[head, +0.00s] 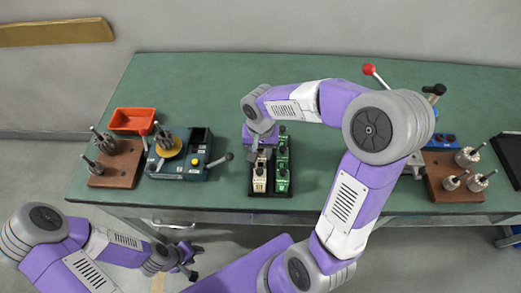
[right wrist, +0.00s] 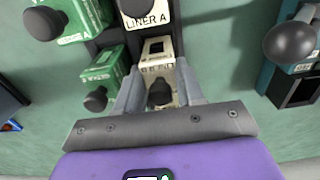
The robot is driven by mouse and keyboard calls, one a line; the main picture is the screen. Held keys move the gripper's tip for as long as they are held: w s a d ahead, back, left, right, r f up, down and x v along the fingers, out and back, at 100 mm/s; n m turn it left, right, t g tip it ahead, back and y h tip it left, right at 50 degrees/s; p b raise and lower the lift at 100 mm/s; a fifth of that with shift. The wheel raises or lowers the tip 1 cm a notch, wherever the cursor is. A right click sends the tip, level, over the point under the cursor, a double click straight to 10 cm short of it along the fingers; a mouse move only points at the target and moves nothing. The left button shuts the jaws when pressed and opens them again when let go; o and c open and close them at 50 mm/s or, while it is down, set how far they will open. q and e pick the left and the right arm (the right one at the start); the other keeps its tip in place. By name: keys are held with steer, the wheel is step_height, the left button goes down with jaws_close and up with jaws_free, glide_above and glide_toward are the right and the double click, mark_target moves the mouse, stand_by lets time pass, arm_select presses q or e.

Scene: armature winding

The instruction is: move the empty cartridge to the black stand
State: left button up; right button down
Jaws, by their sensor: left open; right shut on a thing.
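The black stand (head: 270,194) lies mid-table, with cream cartridges in its left column and green cartridges (head: 282,180) in its right column. My right gripper (head: 260,150) is over the left column. In the right wrist view, its fingers (right wrist: 160,98) are shut on a cream cartridge (right wrist: 155,72) with a black knob. The held cartridge looks low at the stand; I cannot tell whether it is seated. Another cream cartridge (head: 260,178), marked "LINER A" in the right wrist view (right wrist: 148,18), sits in front of it. My left gripper (head: 190,262) is open and empty, off the table's front edge.
A blue winding machine (head: 190,165) with a lever stands left of the stand. An orange bin (head: 132,121) and a brown block with metal pegs (head: 118,170) are further left. Another pegged brown block (head: 455,190) is at right.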

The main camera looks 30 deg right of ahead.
stand_by(0.3)
steer(key=c, duration=0.6)
jaws_free()
steer(key=shift+r+p, duration=1.9)
steer(key=shift+r, duration=0.4)
steer(key=shift+r+p, duration=1.1)
steer(key=shift+r, duration=2.65)
